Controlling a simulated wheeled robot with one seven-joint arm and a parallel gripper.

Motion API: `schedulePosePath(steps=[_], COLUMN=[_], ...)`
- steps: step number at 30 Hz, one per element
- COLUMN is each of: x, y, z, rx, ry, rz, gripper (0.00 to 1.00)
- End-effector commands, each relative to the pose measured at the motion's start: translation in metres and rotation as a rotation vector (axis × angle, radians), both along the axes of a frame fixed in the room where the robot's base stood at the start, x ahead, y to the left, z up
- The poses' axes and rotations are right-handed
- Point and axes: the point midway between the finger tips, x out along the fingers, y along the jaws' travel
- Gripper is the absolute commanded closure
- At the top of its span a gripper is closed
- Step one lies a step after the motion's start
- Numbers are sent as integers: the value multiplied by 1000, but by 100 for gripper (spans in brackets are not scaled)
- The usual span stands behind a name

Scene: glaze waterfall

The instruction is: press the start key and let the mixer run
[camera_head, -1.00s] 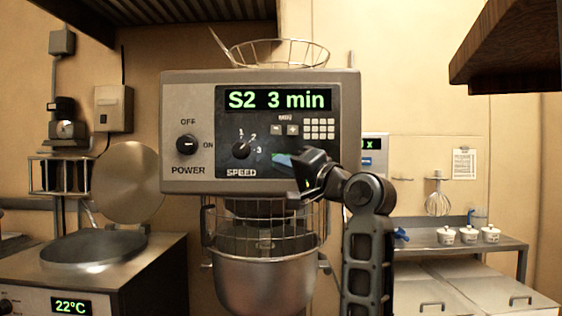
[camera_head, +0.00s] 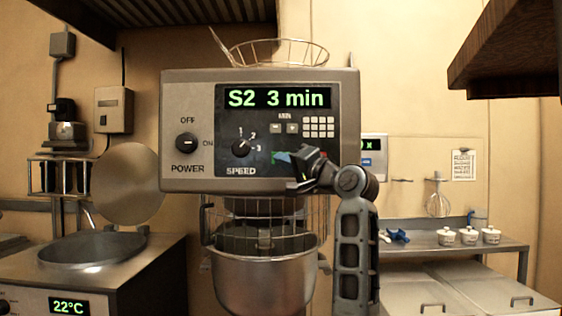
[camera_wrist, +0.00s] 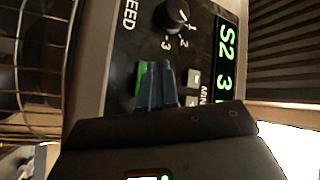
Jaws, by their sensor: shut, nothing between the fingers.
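The mixer's control panel (camera_head: 228,110) faces me, and its display (camera_head: 278,97) reads "S2 3 min". A green key (camera_head: 277,157) shows low on the panel, right of the speed knob (camera_head: 241,148). My gripper (camera_head: 292,156) is shut and empty in front of the panel beside this key. In the wrist view the blue fingertips (camera_wrist: 157,75) are together and partly cover the green key (camera_wrist: 141,78). I cannot tell whether they touch it. The power knob (camera_head: 187,144) is at the left.
Small grey minute keys (camera_head: 284,128) and a white keypad (camera_head: 319,127) sit just above my gripper. A brown shelf (camera_head: 510,60) juts in at the upper right. A steel table (camera_head: 440,248) with small white pots stands at the right, and a pan cooker (camera_head: 95,250) at the left.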

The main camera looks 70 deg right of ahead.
Motion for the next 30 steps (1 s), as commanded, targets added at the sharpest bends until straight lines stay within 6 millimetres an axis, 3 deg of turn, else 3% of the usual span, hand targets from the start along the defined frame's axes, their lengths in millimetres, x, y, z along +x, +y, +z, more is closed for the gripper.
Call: schedulePosePath(steps=[7, 30], x=[4, 4], y=[-10, -10], z=[0, 0], rx=[0, 0], ry=[0, 0], rz=[0, 0], gripper=[100, 100])
